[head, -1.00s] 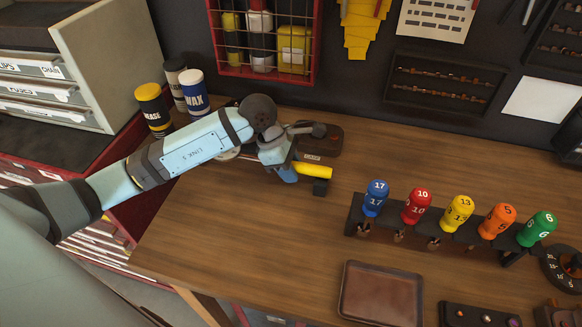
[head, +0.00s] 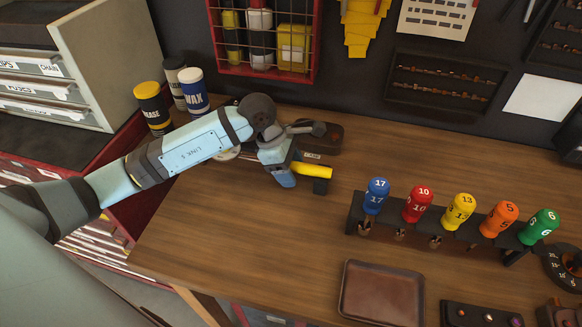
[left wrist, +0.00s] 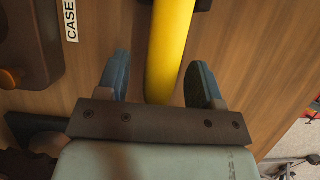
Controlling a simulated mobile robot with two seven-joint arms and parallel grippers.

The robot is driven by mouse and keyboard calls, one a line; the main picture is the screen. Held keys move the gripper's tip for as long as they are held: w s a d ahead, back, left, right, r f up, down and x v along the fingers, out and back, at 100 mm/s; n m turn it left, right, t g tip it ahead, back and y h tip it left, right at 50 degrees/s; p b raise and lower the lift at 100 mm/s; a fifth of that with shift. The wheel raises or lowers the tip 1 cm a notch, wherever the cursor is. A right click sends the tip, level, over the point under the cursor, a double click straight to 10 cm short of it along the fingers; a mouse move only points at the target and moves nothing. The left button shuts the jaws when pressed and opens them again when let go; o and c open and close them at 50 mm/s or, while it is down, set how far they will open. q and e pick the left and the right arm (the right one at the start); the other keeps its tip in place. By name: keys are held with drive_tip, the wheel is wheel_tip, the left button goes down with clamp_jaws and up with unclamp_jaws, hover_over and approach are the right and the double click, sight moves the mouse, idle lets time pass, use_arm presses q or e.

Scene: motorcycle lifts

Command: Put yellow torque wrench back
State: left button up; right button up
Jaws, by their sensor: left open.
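The yellow torque wrench (head: 313,172) shows as a yellow bar with a black end low over the wooden bench, beside a dark case. The rest of it is hidden behind my left gripper in the head view. My left gripper (head: 285,178) is at the wrench. In the left wrist view the gripper (left wrist: 160,75) is open, with one blue finger on each side of the yellow wrench (left wrist: 170,45) and visible gaps between. I cannot tell how the wrench is supported. My right gripper is not in view.
A dark case (head: 325,137) lies behind the gripper. Cans, including a blue WAX can (head: 194,92), stand to the left. A black rack (head: 443,230) of numbered coloured-handle tools and a brown tray (head: 381,293) are to the right. The bench's front middle is clear.

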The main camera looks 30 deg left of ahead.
use_arm(q)
drive_tip(key=v, duration=1.3)
drive_tip(key=shift+r+b, duration=0.35)
drive_tip(key=shift+b, duration=0.1)
drive_tip(key=shift+a+f, duration=0.1)
